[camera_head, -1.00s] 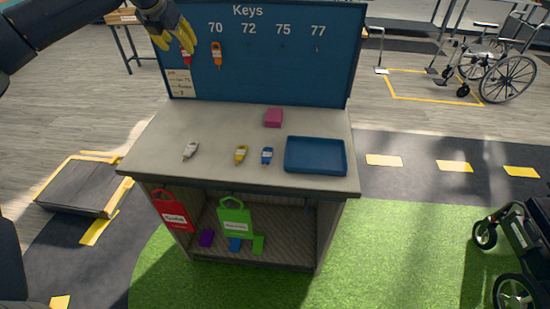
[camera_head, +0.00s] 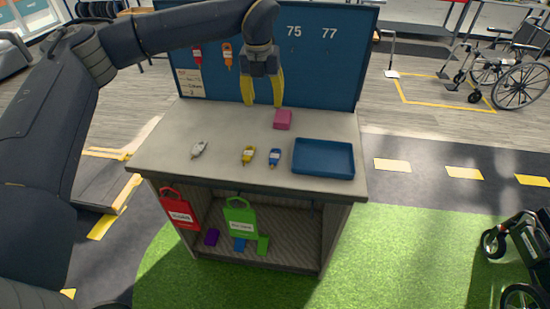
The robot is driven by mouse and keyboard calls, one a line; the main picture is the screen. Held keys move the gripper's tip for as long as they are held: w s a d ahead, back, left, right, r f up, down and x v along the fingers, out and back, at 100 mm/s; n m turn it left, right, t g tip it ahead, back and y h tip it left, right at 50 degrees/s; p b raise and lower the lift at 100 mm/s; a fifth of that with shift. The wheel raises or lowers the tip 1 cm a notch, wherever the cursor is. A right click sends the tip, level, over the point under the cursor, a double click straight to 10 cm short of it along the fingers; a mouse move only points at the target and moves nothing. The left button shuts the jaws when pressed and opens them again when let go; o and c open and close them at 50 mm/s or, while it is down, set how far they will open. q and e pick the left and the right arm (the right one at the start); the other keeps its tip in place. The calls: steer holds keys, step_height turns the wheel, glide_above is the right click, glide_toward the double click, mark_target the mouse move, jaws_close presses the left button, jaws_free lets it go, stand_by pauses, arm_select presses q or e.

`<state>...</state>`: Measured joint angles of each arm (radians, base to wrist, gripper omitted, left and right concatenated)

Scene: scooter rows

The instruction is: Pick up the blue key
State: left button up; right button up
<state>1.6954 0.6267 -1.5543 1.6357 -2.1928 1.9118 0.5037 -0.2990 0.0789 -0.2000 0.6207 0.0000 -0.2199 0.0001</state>
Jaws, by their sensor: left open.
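The blue key (camera_head: 274,158) lies on the grey counter top (camera_head: 225,130), between a yellow key (camera_head: 248,155) and a blue tray (camera_head: 323,158). It has a pale label. My left gripper (camera_head: 263,103) is open and empty, with yellow fingers pointing down. It hangs above the back of the counter, in front of the blue key board, up and slightly left of the blue key in the picture. Its fingers are apart from the key. My right gripper is not in view.
A grey-white key (camera_head: 199,149) lies on the left of the counter. A pink block (camera_head: 283,119) sits behind the blue key. The key board (camera_head: 340,70) rises at the back with red and orange keys (camera_head: 228,56) hung on it. Red and green bags (camera_head: 240,218) hang in front.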

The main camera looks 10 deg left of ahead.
arm_select(q)
steer(key=s+d+f+g, duration=0.2)
steer(key=s+d+f, duration=0.1)
steer(key=s+f, duration=0.1)
glide_above(273, 163)
steer(key=f, duration=1)
steer(key=shift+w+a+f, duration=0.2)
steer(key=shift+s+d+f, duration=0.1)
steer(key=shift+f, duration=1.5)
steer(key=shift+s+d+f, duration=0.1)
steer(key=shift+f, duration=1.5)
steer(key=c, duration=1)
